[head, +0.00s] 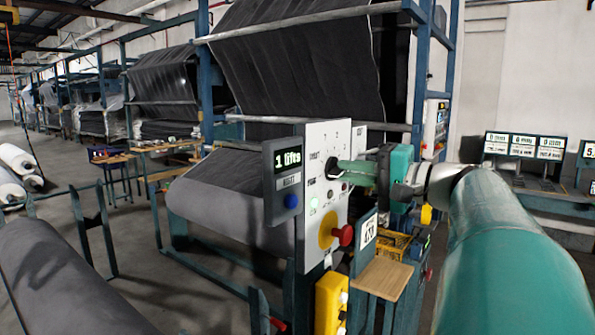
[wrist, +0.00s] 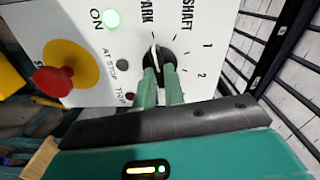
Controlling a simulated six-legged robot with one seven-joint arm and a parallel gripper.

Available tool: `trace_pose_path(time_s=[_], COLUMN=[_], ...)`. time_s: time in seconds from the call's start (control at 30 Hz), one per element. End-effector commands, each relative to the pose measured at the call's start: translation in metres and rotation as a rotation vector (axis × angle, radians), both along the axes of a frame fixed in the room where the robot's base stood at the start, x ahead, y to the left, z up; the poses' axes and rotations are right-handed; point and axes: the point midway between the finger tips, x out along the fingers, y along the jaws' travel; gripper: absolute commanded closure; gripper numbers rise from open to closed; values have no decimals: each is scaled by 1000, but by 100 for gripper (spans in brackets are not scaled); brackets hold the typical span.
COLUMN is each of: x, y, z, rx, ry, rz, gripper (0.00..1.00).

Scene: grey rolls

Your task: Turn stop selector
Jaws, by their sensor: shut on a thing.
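The stop selector (wrist: 155,54) is a round black knob with a pale pointer line, on a white control panel (head: 313,150) with printed marks such as PARK, SHAFT, 1 and 2. In the wrist view the pointer line runs roughly upward, between the PARK and SHAFT lettering. My gripper (wrist: 160,76) has its two green fingers on either side of the knob, shut on it. In the head view my gripper (head: 339,170) reaches the panel from the right, and its fingers hide part of the knob.
A red mushroom button (wrist: 54,81) on a yellow disc sits near the knob, with a lit green ON lamp (wrist: 111,19). A small wooden shelf (head: 384,279) juts out below.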

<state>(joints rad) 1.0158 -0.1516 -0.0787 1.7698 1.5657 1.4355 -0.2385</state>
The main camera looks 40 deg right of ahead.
Motion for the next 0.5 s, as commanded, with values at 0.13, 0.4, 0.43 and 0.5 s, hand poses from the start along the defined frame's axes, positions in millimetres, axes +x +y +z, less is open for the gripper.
trace_pose_path(time_s=[0.13, 0.4, 0.43, 0.5], x=[0, 0, -1, -3], y=[0, 0, 0, -1], z=[-1, 0, 0, 0], rx=[-1, 0, 0, 0], ry=[2, 1, 1, 1], rz=[0, 0, 0, -1], gripper=[71, 67, 67, 67])
